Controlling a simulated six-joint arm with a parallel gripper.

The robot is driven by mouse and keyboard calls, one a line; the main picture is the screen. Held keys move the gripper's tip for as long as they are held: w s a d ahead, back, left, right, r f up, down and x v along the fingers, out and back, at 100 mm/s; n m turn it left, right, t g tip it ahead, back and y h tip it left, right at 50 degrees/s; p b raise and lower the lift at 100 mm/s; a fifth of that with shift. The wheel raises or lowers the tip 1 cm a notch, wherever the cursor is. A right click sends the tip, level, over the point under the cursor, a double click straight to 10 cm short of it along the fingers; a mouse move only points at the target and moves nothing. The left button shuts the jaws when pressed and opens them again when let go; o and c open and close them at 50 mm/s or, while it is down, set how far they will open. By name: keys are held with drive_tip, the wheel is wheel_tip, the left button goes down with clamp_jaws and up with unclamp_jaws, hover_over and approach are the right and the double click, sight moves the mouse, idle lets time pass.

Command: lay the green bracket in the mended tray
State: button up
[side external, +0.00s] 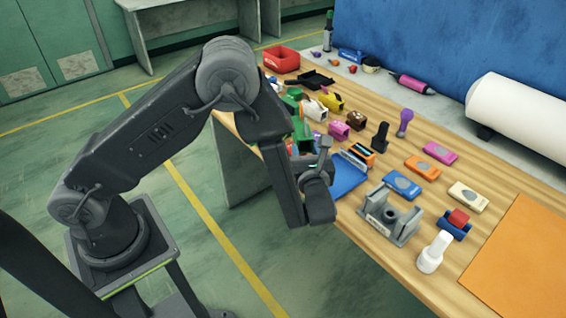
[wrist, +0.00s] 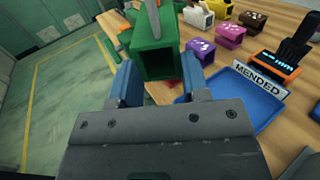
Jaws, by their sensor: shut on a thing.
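My gripper (wrist: 160,72) shows two blue fingers in the wrist view, shut on the green bracket (wrist: 153,38). The bracket is a boxy piece with an open end toward the camera, held between the fingers. In the side external view the bracket (side external: 302,132) is partly hidden by my wrist. The mended tray (wrist: 237,101) is a shallow blue tray with a "MENDED" label, to the right of the bracket in the wrist view. It looks empty where it shows. In the side external view the tray (side external: 347,177) lies near the bench's front edge, just right of my gripper.
An orange-and-black device (wrist: 276,66) stands behind the tray. Several coloured boxes, including a purple one (wrist: 230,35), crowd behind. An orange mat (side external: 520,260) covers the right end.

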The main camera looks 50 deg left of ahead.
drive_tip(key=w+a+r+n+g+y, duration=0.1)
drive_tip(key=w+a+r+n+g, duration=0.2)
drive_tip(key=a, duration=0.5)
drive_tip(key=w+a+r+n+g+y, duration=0.1)
drive_tip(key=w+a+r+n+g, duration=0.2)
drive_tip(key=w+a+r+g, duration=0.3)
drive_tip(key=w+a+r, duration=0.2)
drive_tip(key=a+r, duration=0.1)
drive_tip(key=r, duration=0.1)
drive_tip(key=shift+w+a+g+y, duration=0.15)
drive_tip(key=shift+a+g+y, duration=0.05)
drive_tip(key=shift+g+y, duration=0.1)
wheel_tip(320, 180, down, 15)
drive_tip(key=shift+r, duration=0.2)
drive_tip(key=shift+f, duration=1.75)
clamp_jaws()
drive_tip(key=o, duration=0.6)
unclamp_jaws()
drive_tip(key=o, duration=0.4)
drive_tip(key=shift+r, duration=0.2)
